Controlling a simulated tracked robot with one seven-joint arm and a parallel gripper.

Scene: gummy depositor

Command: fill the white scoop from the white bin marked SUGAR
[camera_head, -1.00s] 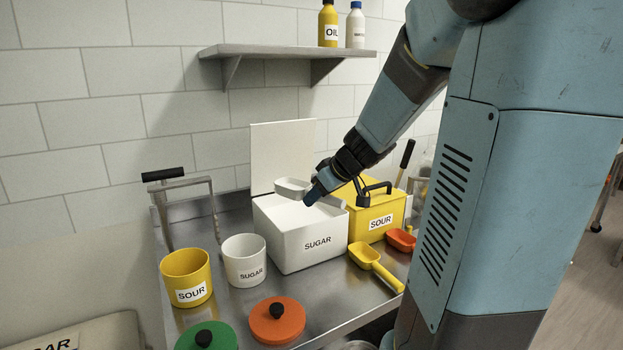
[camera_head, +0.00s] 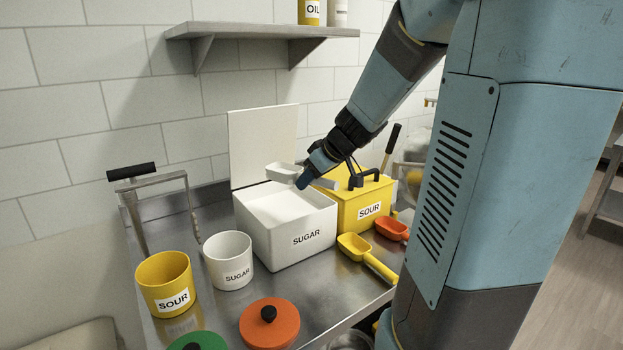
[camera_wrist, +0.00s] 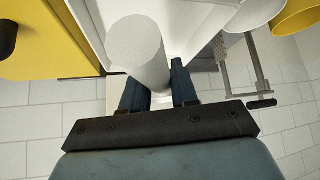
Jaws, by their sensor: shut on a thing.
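The white bin marked SUGAR (camera_head: 305,239) stands open on the steel bench, its white lid panel (camera_head: 262,145) upright behind it. White contents (camera_head: 285,204) show inside. My gripper (camera_head: 306,180) is shut on the handle of the white scoop (camera_head: 283,173). The scoop's bowl is over the back part of the bin's opening, near the lid, and looks about level; I cannot see what is in it. In the wrist view, the round white handle end (camera_wrist: 137,43) stands between my gripper's two dark fingers (camera_wrist: 157,90).
A yellow SOUR bin (camera_head: 350,213) with a black handle stands right beside the SUGAR bin. A yellow scoop (camera_head: 355,246) and an orange scoop (camera_head: 391,228) lie in front. White SUGAR (camera_head: 229,259) and yellow SOUR (camera_head: 165,284) cups stand left. A shelf (camera_head: 262,29) hangs above.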

